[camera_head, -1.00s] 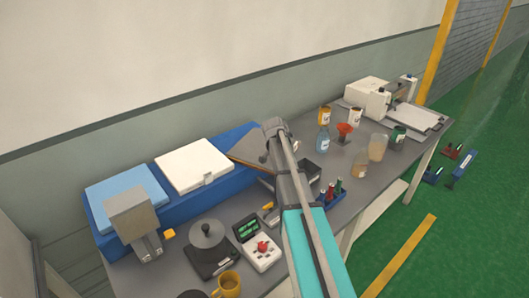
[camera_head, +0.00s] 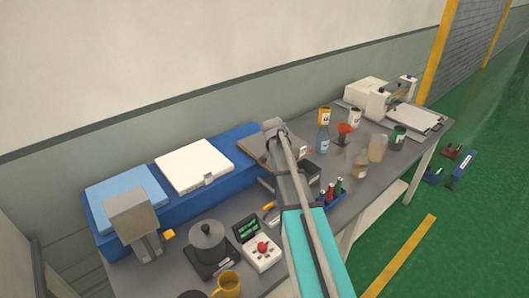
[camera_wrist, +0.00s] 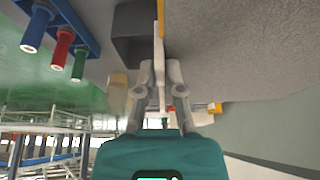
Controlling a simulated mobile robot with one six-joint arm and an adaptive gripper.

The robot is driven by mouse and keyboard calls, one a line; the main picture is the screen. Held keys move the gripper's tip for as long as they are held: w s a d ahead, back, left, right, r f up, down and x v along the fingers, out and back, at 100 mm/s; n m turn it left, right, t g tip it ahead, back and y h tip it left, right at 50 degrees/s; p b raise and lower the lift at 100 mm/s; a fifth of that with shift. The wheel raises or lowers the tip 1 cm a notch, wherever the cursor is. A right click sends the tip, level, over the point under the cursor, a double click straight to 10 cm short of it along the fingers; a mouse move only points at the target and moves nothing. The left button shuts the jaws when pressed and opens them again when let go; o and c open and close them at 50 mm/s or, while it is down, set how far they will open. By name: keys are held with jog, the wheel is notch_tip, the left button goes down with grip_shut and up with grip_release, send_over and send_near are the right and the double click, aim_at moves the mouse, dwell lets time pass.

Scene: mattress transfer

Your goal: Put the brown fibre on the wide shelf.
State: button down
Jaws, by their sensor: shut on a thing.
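The brown fibre (camera_head: 255,148) is a flat brown slab at the right end of the long blue platform, partly hidden behind my arm in the head view. Its rough grey-brown face (camera_wrist: 245,50) fills the upper right of the wrist view. My gripper (camera_wrist: 160,85) is shut on a thin pale edge or tab that appears to belong to the fibre. In the head view the fingertips are hidden by my arm. The blue platform (camera_head: 160,213) runs along the wall and also bears a light-blue pad (camera_head: 125,192) and a white pad (camera_head: 193,166). I cannot tell whether it is the wide shelf.
The grey table holds a dark pot (camera_head: 207,238), a control box (camera_head: 258,252), a yellow mug (camera_head: 229,284), and a blue rack (camera_head: 330,202) of coloured tubes close to my arm. Bottles and jars (camera_head: 360,165) stand to the right, with a white machine (camera_head: 366,92) beyond.

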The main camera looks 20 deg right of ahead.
jog(key=shift+r, duration=0.15)
notch_tip(320, 180, up, 3)
jog(key=p, duration=0.3)
jog(key=s+d+r+p, duration=0.1)
jog(key=s+r+p, duration=0.8)
jog(key=s, duration=0.5)
jog(key=shift+d+r+p, duration=0.35)
jog(key=shift+d+p, duration=0.05)
jog(key=shift+p, duration=0.15)
jog(key=shift+w+d, duration=0.1)
jog(key=shift+d, duration=0.05)
jog(key=s+d+m, duration=0.1)
jog(key=d+m, duration=0.1)
jog(key=d, duration=0.9)
jog(key=s+d+m+g, duration=0.1)
jog(key=s+d+m, duration=0.1)
jog(key=d, duration=0.9)
jog(key=shift+s+d+r+m, duration=0.15)
jog(key=shift+s+d+m, duration=0.05)
jog(key=shift+d+m, duration=0.15)
jog(key=shift+s, duration=0.1)
